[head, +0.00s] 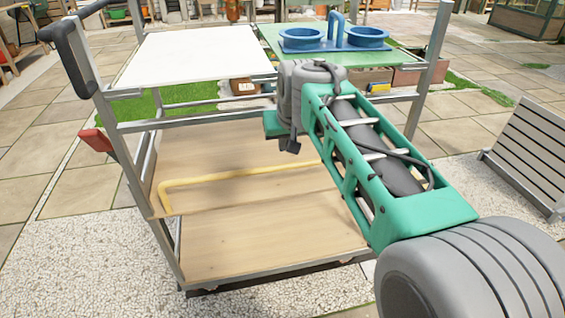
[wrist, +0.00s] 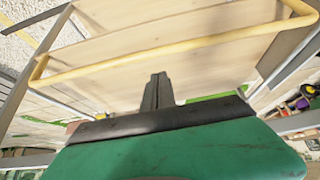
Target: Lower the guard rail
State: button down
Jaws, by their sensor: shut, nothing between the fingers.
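The guard rail is a yellow bar with bent ends. In the head view the rail (head: 235,174) runs across the front of the cart (head: 160,126), in front of wooden boards; its left end bends down and my arm hides its right end. In the wrist view the rail (wrist: 165,47) spans almost the full width, with both bent ends showing. My gripper (wrist: 157,78) is shut and empty, its fingertips pointing toward the boards and showing just below the rail in the picture. I see no grip on the rail; whether they touch is unclear. In the head view my arm hides the fingers.
The cart has a white top panel (head: 195,55), a green top with a blue double-bowl holder (head: 335,38), metal posts and a dark handle (head: 72,48). A slatted grey box (head: 530,150) stands at right. Gravel (head: 75,260) lies open in front.

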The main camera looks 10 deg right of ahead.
jog(key=b+x, duration=0.2)
jog(key=x, duration=0.6)
jog(key=shift+w+f+b, duration=0.2)
jog(key=shift+f+b, duration=0.15)
jog(key=shift+a, duration=0.1)
